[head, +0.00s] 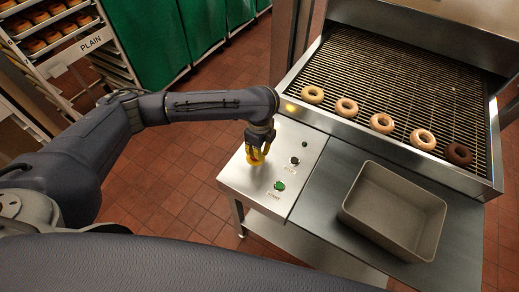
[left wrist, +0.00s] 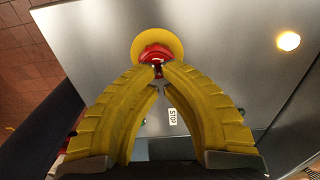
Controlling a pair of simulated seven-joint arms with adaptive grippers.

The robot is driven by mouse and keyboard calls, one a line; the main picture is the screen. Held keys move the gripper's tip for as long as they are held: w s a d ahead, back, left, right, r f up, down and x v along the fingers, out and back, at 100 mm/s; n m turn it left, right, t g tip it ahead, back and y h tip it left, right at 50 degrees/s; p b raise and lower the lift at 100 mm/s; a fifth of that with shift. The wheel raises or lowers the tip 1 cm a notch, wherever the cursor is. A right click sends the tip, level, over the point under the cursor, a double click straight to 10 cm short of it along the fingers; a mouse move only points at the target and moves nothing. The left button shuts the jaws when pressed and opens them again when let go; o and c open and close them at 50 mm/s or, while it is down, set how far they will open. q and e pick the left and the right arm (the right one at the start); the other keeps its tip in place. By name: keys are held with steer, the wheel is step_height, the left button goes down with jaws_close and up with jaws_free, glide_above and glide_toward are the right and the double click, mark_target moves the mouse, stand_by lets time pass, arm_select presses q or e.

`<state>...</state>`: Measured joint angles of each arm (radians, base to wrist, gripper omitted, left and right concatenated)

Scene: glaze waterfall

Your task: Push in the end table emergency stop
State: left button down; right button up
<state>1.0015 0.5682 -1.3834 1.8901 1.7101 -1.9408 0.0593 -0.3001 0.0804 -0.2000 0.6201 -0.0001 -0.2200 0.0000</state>
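The emergency stop is a red button (left wrist: 155,53) on a round yellow plate (left wrist: 139,46), on the metal end table panel. In the left wrist view it sits just beyond my left fingertips, which overlap its lower edge; I cannot tell whether they touch it. My left gripper (head: 256,155) has yellow fingers whose tips come together with hardly any gap; it also shows in the left wrist view (left wrist: 162,78). It holds nothing. In the head view it is low over the end table (head: 250,181) and hides the stop. My right gripper is not in view.
The panel has a green button (head: 280,186), a black knob (head: 294,161) and an amber lamp (head: 291,107). A wire conveyor (head: 385,85) with several doughnuts (head: 346,108) stands behind. An empty grey pan (head: 370,215) is at right.

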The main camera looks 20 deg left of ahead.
arm_select(q)
steer(key=shift+s+f, duration=0.1)
steer(key=shift+f, duration=0.4)
step_height(320, 180, up, 14)
steer(key=shift+r, duration=0.2)
stand_by(0.4)
steer(key=shift+w, duration=0.2)
stand_by(0.6)
